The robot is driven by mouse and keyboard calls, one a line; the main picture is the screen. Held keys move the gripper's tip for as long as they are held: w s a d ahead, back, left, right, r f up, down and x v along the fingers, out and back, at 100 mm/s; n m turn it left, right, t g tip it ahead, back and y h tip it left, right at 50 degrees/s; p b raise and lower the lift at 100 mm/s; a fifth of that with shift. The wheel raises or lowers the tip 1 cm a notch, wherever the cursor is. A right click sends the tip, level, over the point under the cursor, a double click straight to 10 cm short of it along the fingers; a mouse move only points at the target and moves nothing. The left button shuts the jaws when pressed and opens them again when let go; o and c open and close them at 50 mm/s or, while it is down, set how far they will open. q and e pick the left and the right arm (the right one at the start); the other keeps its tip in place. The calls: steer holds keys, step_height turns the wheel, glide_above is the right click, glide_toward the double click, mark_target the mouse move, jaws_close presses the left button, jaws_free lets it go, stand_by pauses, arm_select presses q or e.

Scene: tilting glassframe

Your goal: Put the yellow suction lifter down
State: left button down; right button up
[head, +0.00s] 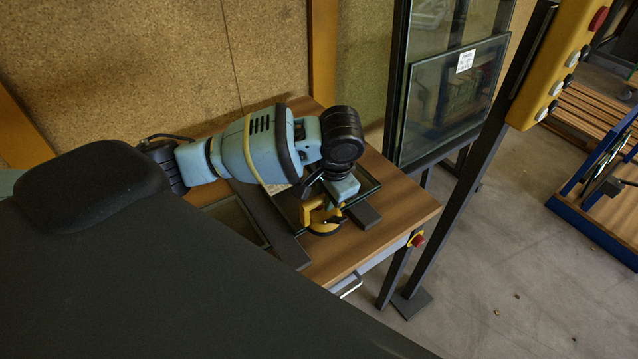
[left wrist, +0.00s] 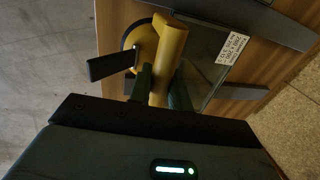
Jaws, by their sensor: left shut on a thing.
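The yellow suction lifter (head: 322,216) is over the right part of the wooden bench, by a small glass pane (head: 361,185). My left gripper (head: 325,198) is above it, and my arm hides part of it. In the left wrist view the lifter's yellow handle (left wrist: 168,62) lies between the fingers of my left gripper (left wrist: 160,88), which is shut on it. One round cup (left wrist: 143,45) shows beside the handle. The glass pane also shows in the left wrist view (left wrist: 203,62), with a white label. I cannot tell whether the cups touch the glass or the bench. My right gripper is not in view.
The wooden bench (head: 410,207) carries dark bars (head: 275,228) around the pane. A red stop button (head: 417,240) is on its side. A dark post with a yellow control box (head: 556,62) and glass panels (head: 455,100) stand to the right.

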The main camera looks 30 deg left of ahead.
arm_select(q)
steer(key=shift+w+a+f+b, duration=0.45)
steer(key=shift+w+a+f, duration=0.35)
steer(key=shift+w+a, duration=1.05)
steer(key=shift+w+a+f+b, duration=0.4)
steer(key=shift+w+a+f, duration=0.65)
steer(key=shift+w, duration=1.45)
steer(key=shift+w+a+f+b, duration=0.45)
steer(key=shift+w+a+f, duration=0.15)
steer(key=shift+w+a, duration=1.35)
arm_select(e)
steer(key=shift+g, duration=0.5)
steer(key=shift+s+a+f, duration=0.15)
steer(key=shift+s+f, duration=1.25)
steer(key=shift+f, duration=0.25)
arm_select(q)
steer(key=shift+w+d+f, duration=0.1)
steer(key=shift+w+d, duration=0.1)
steer(key=shift+d, duration=0.05)
steer(key=c, duration=1.7)
jaws_free()
steer(key=shift+f, duration=0.1)
steer(key=o, duration=0.4)
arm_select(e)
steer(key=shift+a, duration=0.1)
